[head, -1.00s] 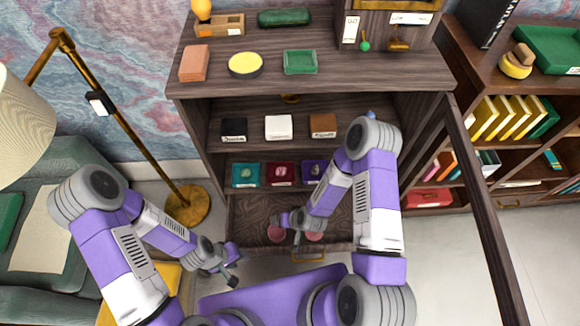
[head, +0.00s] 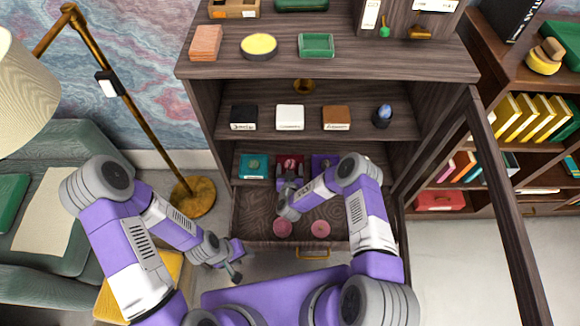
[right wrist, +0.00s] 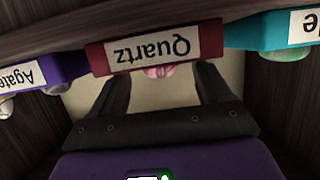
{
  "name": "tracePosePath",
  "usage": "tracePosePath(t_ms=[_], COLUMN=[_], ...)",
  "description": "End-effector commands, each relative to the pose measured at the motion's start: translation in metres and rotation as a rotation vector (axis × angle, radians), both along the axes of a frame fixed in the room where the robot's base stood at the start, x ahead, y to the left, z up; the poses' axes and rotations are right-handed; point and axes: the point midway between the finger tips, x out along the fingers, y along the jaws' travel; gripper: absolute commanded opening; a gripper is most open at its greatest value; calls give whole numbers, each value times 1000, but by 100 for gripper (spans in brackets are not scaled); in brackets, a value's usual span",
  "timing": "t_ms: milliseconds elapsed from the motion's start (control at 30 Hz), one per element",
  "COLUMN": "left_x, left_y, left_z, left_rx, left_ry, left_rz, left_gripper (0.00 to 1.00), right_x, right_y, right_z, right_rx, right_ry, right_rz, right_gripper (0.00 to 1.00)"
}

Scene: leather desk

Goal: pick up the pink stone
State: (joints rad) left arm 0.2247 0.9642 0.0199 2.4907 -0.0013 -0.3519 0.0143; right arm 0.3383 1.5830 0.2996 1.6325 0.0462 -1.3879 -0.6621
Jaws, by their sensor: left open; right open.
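The pink stone (right wrist: 158,71) shows in the right wrist view as a small pink patch, partly hidden by the dark red box labelled Quartz (right wrist: 155,48). It appears between the two fingers of my right gripper (right wrist: 162,80), which are apart with nothing clearly gripped. My left gripper (head: 236,262) is open and empty, low to the left of the cabinet drawer.
A teal box (head: 252,166) and a purple box labelled Agate (right wrist: 40,65) flank the red box closely. The shelf above (head: 265,92) is close overhead. Below, an open drawer (head: 255,215) holds two pink discs (head: 283,228). The cabinet door (head: 490,190) stands open at right.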

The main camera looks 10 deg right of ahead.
Motion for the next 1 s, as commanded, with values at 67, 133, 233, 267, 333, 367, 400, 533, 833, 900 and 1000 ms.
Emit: tracePosePath(t_ms=[67,133,233,267,333,367,400,533,833,900,1000], left_x=[0,0,0,0,0,0,0,0,0,0,0], left_y=[0,0,0,0,0,0,0,0,0,0,0], left_z=[-8,-10,-10,-9,-9,-9,-9,-9,-9,-9,-9], left_rx=[0,0,0,0,0,0,0,0,0,0,0], left_ry=[0,0,0,0,0,0,0,0,0,0,0], left_rz=[0,0,0,0,0,0,0,0,0,0,0], left_gripper=[43,43,43,43,43,43,43,43,43,43,43], right_x=[11,16,19,19,19,19,19,19,19,19,19], right_y=[-3,-4,-4,-4,-4,-4,-4,-4,-4,-4,-4], right_z=[-6,-8,-7,-7,-7,-7,-7,-7,-6,-6,-6], right_rx=[0,1,0,0,0,0,0,0,1,1,1], right_ry=[-2,0,0,0,0,0,0,0,0,0,0], right_rz=[-2,0,0,1,1,1,1,1,2,2,2], right_gripper=[78,78,78,78,78,78,78,58,15,14,14])
